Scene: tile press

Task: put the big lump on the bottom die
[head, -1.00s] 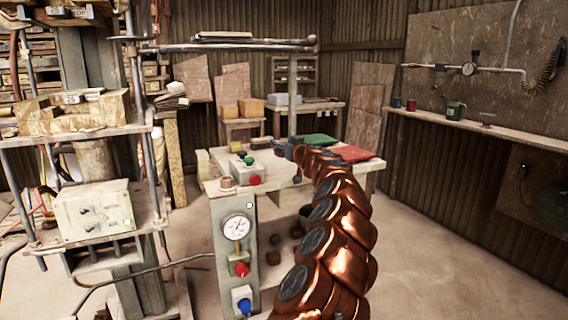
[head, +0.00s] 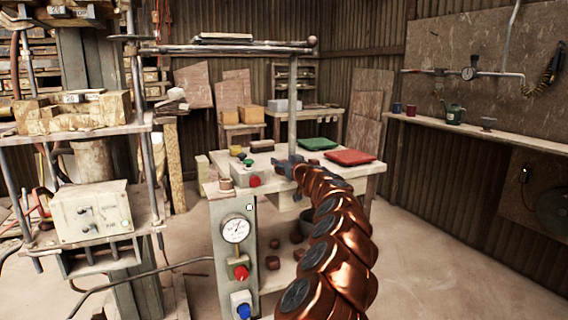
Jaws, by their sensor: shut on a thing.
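The press stands at the left. A pale, chipped block with a small label, which looks like the bottom die (head: 85,118), lies on its middle plate, under another pale block (head: 72,12) at the top edge. I cannot pick out the big lump. Small brown lumps (head: 272,262) lie on the table's lower shelf.
A gauge panel (head: 237,262) stands in front. A long bar (head: 235,48) reaches right from the press. The floor at the right is clear.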

